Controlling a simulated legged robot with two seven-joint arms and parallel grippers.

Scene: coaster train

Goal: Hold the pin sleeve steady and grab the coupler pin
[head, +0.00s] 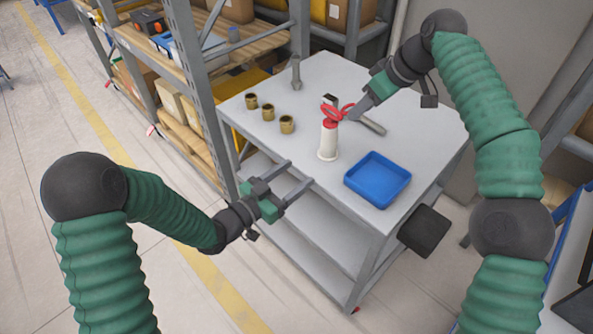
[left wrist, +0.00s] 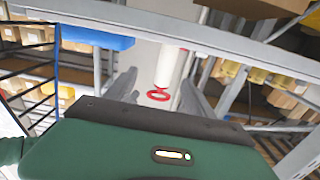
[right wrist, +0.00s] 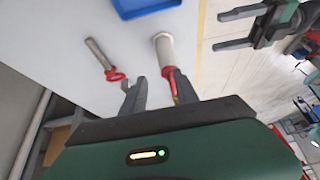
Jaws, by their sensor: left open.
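The white pin sleeve (head: 327,144) with a red collar stands upright on the grey cart's top. A grey rod with a red ring (head: 371,125), which looks like the coupler pin, lies behind it. The rod also shows in the right wrist view (right wrist: 99,53). My left gripper (head: 299,173) is open and empty at the cart's near edge, fingers pointing toward the sleeve but apart from it. My right gripper (head: 355,110) hangs above the red ring. Its fingers stand apart in the right wrist view (right wrist: 159,85), and I see nothing held. The sleeve's top is partly hidden there.
A blue tray (head: 348,182) lies on the cart's right front. Several brass cups, including one (head: 287,124), stand at the left. A grey bolt (head: 296,72) stands at the back. Storage shelves (head: 188,80) rise beyond the cart's left side.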

